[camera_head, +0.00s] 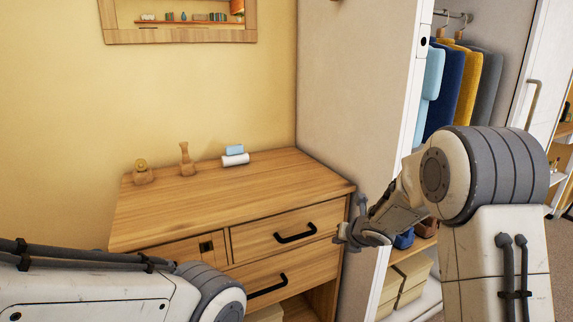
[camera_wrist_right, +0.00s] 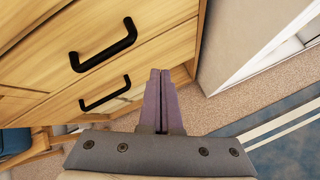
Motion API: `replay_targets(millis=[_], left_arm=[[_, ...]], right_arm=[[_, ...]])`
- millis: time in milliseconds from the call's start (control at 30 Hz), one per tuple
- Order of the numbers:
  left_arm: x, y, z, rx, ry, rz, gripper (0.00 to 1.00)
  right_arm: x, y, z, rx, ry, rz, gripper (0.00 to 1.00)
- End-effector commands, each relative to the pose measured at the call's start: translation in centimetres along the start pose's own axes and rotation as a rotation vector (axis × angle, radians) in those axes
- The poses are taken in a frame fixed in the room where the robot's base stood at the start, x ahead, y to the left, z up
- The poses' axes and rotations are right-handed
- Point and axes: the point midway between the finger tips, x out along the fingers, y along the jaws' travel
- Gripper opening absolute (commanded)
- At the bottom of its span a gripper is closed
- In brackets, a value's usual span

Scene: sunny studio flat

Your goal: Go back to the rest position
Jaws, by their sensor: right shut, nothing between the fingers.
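My right gripper (camera_head: 346,236) is in front of the right front corner of the wooden dresser (camera_head: 225,205) in the head view. In the right wrist view its two fingers (camera_wrist_right: 160,76) lie together, shut with nothing between them, apart from the drawer handles. My left arm (camera_head: 90,290) comes in at the lower left of the head view; its gripper is out of the picture.
The dresser has black handles (camera_head: 296,233) that stick out. Small wooden figures (camera_head: 186,160) and a white roll (camera_head: 235,160) stand on top. An open wardrobe with hanging clothes (camera_head: 465,90) is at the right. A blue rug (camera_wrist_right: 285,140) lies on the floor.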

Motion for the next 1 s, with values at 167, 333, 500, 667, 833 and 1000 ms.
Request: replay_targets(millis=[167, 333, 500, 667, 833, 1000], left_arm=[[0.0, 0.0, 0.0, 0.000, 0.000, 0.000, 0.62], [0.0, 0.0, 0.0, 0.000, 0.000, 0.000, 0.62], [0.0, 0.0, 0.0, 0.000, 0.000, 0.000, 0.62], [0.0, 0.0, 0.0, 0.000, 0.000, 0.000, 0.62], [-2.1, 0.1, -0.1, 0.000, -0.001, 0.000, 0.62], [-6.0, 0.4, -0.3, 0.000, 0.001, 0.000, 0.62]], right_arm=[[-6.6, 5.7, -4.4, 0.670, 0.021, -0.140, 0.00], [-13.6, 8.6, -12.3, 1.304, 0.072, -0.325, 0.00], [-20.1, 9.8, -20.3, 1.777, 0.115, -0.558, 0.00], [-25.1, 10.1, -26.3, 2.056, 0.125, -0.785, 0.00], [-30.1, 10.7, -28.6, 2.218, 0.107, -0.971, 0.00], [-32.6, 11.7, -26.0, 2.216, 0.105, -0.966, 0.00]])
